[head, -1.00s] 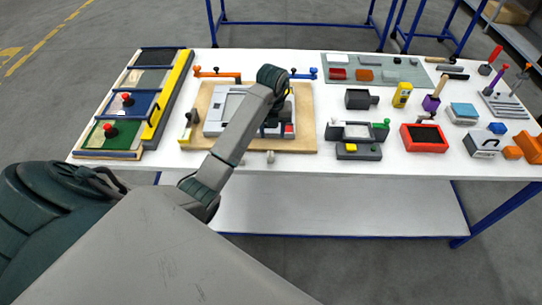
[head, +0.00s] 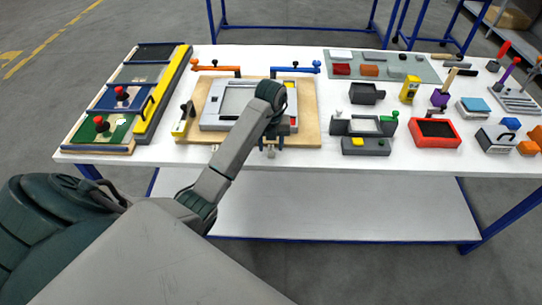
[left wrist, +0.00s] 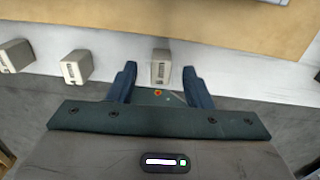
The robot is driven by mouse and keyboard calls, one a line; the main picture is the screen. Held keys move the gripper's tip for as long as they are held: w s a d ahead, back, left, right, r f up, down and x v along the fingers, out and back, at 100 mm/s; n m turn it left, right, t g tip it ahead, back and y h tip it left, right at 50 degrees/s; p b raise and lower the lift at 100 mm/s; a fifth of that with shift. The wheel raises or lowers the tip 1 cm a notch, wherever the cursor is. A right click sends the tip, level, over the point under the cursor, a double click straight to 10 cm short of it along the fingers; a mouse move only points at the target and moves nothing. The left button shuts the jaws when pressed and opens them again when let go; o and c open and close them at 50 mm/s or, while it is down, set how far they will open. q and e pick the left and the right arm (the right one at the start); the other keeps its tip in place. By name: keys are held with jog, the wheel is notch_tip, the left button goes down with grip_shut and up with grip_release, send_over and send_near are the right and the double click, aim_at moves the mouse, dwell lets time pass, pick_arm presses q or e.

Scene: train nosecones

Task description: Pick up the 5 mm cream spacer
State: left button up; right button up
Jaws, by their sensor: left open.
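Three small cream-grey blocks stand in a row along the table's front edge in the left wrist view: one at the far left (left wrist: 14,56), a middle one (left wrist: 74,68) and one at the right (left wrist: 160,68). They look like spacers with dark markings too small to read, so I cannot tell which is the 5 mm one. My left gripper (left wrist: 160,74) is open, its dark fingers apart on either side of the right block in the picture. I cannot tell contact. My right gripper is not in view.
The tan board (head: 308,118) with a grey frame lies just behind the blocks. A grey fixture with a yellow button (head: 358,142) and a red tray (head: 457,141) stand to the right. The panel with red knobs (head: 100,135) is at the left.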

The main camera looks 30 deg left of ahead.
pick_arm(q)
jog(key=shift+f, duration=0.45)
jog(key=shift+r, duration=0.1)
grip_shut()
jog(key=shift+r, duration=0.1)
